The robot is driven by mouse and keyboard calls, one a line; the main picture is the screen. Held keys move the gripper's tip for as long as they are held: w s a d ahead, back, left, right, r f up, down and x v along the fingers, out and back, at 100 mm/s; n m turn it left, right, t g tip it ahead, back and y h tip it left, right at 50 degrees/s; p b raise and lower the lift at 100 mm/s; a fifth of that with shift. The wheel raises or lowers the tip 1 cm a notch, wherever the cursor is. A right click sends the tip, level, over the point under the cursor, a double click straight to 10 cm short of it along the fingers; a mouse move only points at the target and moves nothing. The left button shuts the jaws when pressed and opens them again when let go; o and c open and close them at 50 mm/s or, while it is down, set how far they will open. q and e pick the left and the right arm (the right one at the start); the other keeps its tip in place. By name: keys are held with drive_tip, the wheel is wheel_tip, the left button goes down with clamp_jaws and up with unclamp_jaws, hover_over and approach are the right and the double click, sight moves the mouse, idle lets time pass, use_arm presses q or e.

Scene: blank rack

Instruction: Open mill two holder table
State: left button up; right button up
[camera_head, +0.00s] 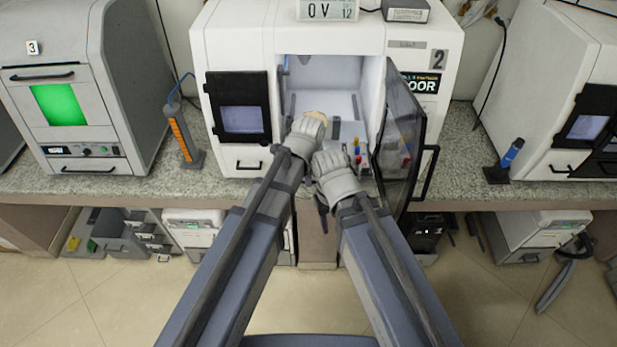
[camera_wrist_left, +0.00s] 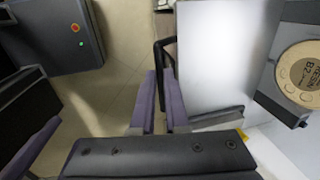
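Mill two (camera_head: 226,40) is the white machine marked 2, in the middle of the head view. Its dark-tinted door (camera_head: 405,120) is swung open to the right. My left gripper (camera_head: 309,122) is at the opening, partly covering a tan disc there. In the left wrist view a tan disc (camera_wrist_left: 300,73) with printed letters sits in a grey holder (camera_wrist_left: 280,95). The two left fingers (camera_wrist_left: 160,90) have a narrow gap, with a black bar handle (camera_wrist_left: 161,50) at their tips; contact is unclear. My right gripper (camera_head: 328,160) is just below and right of the left, its fingers unclear.
Small coloured bottles (camera_head: 357,150) stand at the right of the mill's opening. An orange tool (camera_head: 183,140) stands on the counter (camera_head: 215,187) at left, a blue one (camera_head: 510,152) at right. Machine three (camera_head: 60,60) is at left. Tiled floor lies below.

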use_arm(q)
drive_tip(key=o, duration=0.5)
drive_tip(key=shift+c, duration=0.2)
drive_tip(key=shift+r, duration=0.1)
wheel_tip(320, 180, up, 8)
drive_tip(key=s+p, duration=0.1)
drive_tip(key=p, duration=0.6)
drive_tip(key=shift+s+f+p, duration=0.25)
drive_tip(key=shift+p, duration=0.1)
drive_tip(key=s+a+n+g, duration=0.1)
drive_tip(key=s+a+n, duration=0.3)
drive_tip(key=a+n, duration=0.45)
drive_tip(key=s+a+n, duration=0.3)
drive_tip(key=a+n, duration=0.5)
drive_tip(key=n, duration=0.2)
drive_tip(key=s+d+f+m+g+y+b, duration=0.1)
drive_tip(key=s+d+f+m+b, duration=0.3)
drive_tip(key=d+f+b, duration=0.7)
drive_tip(key=shift+s+d+f, duration=0.15)
drive_tip(key=shift+s+f, duration=0.15)
drive_tip(key=shift+s, duration=0.7)
